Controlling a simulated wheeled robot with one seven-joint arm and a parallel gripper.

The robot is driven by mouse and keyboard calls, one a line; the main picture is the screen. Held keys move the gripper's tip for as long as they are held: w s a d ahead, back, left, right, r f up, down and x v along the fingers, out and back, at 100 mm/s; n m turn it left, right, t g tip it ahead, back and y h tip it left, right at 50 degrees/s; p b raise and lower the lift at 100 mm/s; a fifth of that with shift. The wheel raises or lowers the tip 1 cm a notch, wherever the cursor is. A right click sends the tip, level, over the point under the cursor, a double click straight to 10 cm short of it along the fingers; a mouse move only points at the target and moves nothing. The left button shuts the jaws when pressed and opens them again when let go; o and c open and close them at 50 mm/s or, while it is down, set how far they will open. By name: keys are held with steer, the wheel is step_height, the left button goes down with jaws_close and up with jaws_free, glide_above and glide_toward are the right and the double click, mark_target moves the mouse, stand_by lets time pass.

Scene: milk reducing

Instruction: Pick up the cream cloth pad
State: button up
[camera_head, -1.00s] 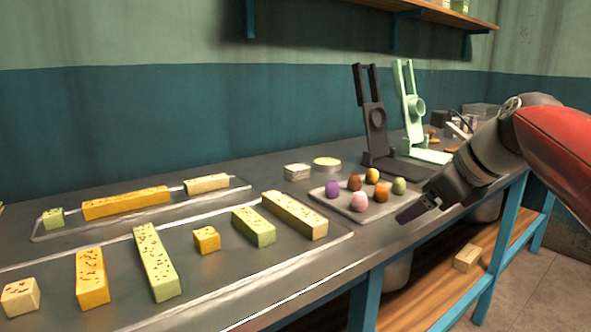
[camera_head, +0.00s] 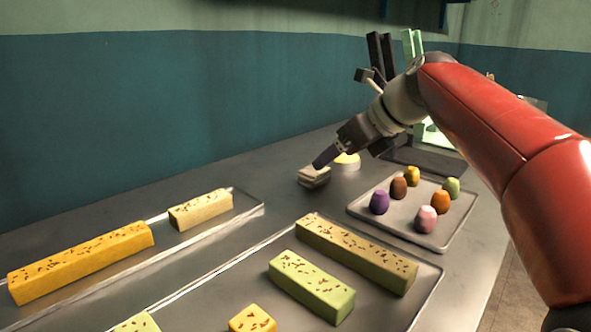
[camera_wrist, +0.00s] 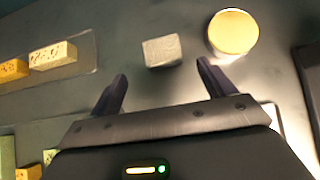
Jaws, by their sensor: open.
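The cream cloth pad (camera_head: 314,178) is a small square stack lying on the metal table, left of a round yellow disc (camera_head: 346,161). In the wrist view the pad (camera_wrist: 161,51) shows as a pale square ahead of my fingers and roughly between their lines. My gripper (camera_head: 322,160) is above the pad in the head view, with its tip overlapping the pad's top edge. In the wrist view my gripper (camera_wrist: 159,82) has its two dark fingers spread wide with nothing between them. I cannot tell the exact height above the pad.
The yellow disc (camera_wrist: 233,33) lies close to the right of the pad. A tray (camera_head: 458,237) of several coloured egg-like pieces is to the right. Trays with speckled bars (camera_head: 357,252) are in front and left. A dark stand (camera_head: 381,60) is behind. Bare table lies left of the pad.

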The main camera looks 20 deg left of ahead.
mark_target(321, 172)
steer(key=x, duration=0.3)
steer(key=b+x, duration=0.1)
steer(key=x, duration=0.3)
steer(key=shift+f, duration=0.4)
steer(key=shift+d, duration=0.1)
steer(key=c, duration=1.1)
steer(key=shift+o, duration=0.2)
steer(key=shift+r, duration=0.15)
step_height(321, 172, up, 10)
steer(key=shift+f+p, duration=0.15)
steer(key=shift+p, duration=0.8)
